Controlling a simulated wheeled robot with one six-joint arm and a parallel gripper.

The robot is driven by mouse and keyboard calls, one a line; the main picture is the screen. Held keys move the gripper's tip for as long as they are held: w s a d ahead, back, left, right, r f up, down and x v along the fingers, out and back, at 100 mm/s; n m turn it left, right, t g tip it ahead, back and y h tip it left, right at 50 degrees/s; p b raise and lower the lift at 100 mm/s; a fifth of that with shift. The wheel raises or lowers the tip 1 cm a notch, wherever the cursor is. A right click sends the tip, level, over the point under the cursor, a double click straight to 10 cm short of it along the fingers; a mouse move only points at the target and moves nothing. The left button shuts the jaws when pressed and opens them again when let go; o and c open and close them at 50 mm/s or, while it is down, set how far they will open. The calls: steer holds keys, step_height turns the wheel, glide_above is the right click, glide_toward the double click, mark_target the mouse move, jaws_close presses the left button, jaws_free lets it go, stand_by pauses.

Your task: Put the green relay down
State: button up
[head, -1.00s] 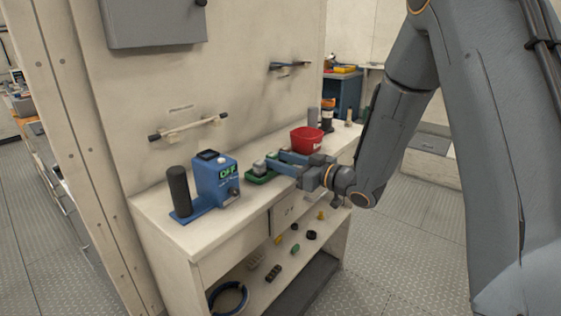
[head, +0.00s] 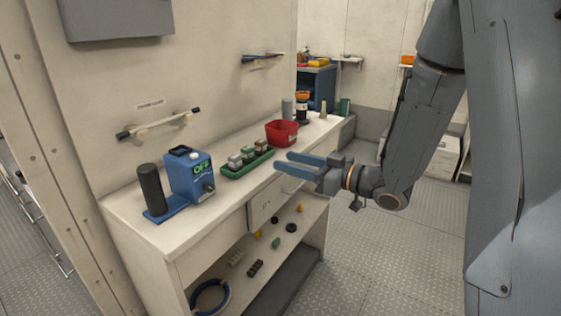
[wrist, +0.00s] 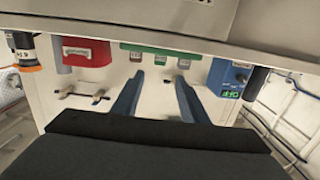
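The green relay (head: 248,153) stands in the green tray (head: 232,173) on the bench top, between a pale grey relay (head: 235,160) and a brown relay (head: 261,146). In the wrist view the green relay (wrist: 160,59) is in the middle of the row at the tray's edge. My gripper (head: 281,161) is open and empty, in front of the tray and apart from it. In the wrist view the two blue fingers (wrist: 160,78) point towards the tray with a clear gap between them.
A red bin (head: 282,133) stands beyond the tray, with a dark bottle with an orange band (head: 302,107) behind it. A blue device (head: 190,178) stands on the near side. The bench front has a drawer (head: 262,208); small parts lie on the shelf below.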

steer(key=w+d+f+m+h, duration=0.3)
steer(key=d+f+m+h, duration=0.1)
steer(key=d+h, duration=0.45)
steer(key=s+d+f+m+g+h, duration=0.2)
steer(key=s+d+f+m+h, duration=0.15)
steer(key=s+d+h, duration=0.35)
steer(key=s+f+m+g+y, duration=0.15)
steer(key=s+m+g, duration=0.5)
steer(key=s, duration=1.45)
steer(key=a+r+n+p, duration=0.1)
steer(key=a+n+g+p, duration=0.1)
steer(key=a, duration=0.1)
steer(key=a+r+n+g+p, duration=0.1)
steer(key=a, duration=0.1)
steer(key=shift+s+r+n+p, duration=0.3)
steer(key=shift+s+p, duration=0.05)
steer(key=shift+p, duration=0.05)
steer(key=shift+f, duration=0.1)
steer(key=shift+c, duration=0.9)
steer(key=shift+d, duration=0.15)
steer(key=shift+c, duration=0.2)
